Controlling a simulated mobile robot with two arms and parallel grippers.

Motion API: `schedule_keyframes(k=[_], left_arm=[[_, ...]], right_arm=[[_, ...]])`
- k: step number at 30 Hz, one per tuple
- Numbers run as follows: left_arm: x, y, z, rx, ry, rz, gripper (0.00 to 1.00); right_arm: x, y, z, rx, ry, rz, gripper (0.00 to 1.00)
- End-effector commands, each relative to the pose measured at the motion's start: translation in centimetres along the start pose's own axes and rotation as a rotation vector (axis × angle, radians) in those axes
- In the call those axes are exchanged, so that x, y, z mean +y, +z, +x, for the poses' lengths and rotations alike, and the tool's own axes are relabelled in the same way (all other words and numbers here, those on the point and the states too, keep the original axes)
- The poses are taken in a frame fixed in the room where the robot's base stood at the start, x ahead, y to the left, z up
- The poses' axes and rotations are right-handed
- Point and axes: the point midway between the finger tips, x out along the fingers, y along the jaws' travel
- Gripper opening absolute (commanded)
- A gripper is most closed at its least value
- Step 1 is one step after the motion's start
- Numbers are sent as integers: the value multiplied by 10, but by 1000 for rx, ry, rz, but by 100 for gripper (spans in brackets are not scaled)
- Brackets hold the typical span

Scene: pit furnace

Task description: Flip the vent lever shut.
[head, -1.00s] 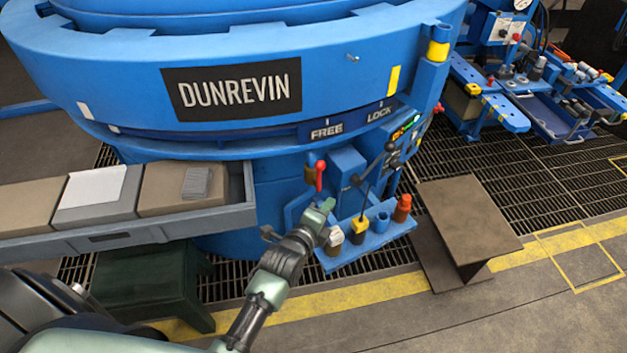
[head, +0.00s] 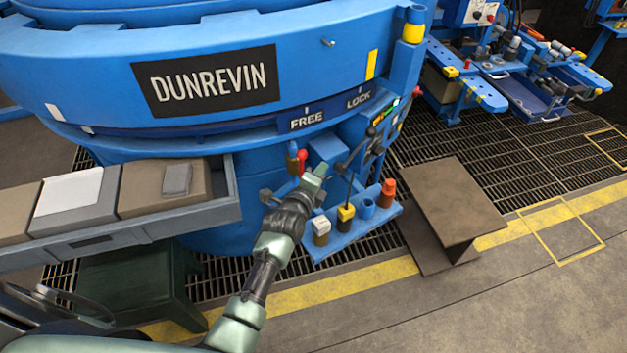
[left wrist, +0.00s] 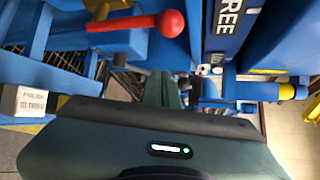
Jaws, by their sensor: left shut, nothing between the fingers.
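A small lever with a red handle (head: 302,156) stands at the front of the blue furnace base, below the FREE mark. I take it for the vent lever, but no label on it is readable. My left gripper (head: 318,175) is shut and empty, just below and right of the red handle in the head view. Contact with it cannot be told. In the left wrist view the closed fingers (left wrist: 166,90) point away from the camera. My right gripper is not in view.
A blue shelf (head: 335,242) with several small coloured holders sits below the gripper. A black-knobbed lever (head: 370,132) rises to the right. A grey tray of blocks (head: 150,230) juts out left. A brown stand (head: 440,200) is on the floor at right.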

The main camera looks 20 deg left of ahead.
Motion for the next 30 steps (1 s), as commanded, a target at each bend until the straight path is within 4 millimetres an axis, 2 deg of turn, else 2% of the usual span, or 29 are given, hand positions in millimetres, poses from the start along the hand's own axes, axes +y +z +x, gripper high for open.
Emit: schedule_keyframes(k=[1,3,6,12,30], left_arm=[[0,0,13,0,0,-1,0],[0,0,26,0,0,-2,0],[-1,18,17,-2,2,2,0],[0,35,11,-1,1,2,0],[1,39,7,0,1,2,0]], right_arm=[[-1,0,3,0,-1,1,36],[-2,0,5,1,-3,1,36],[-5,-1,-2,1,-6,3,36],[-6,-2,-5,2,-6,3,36],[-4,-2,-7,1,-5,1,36]])
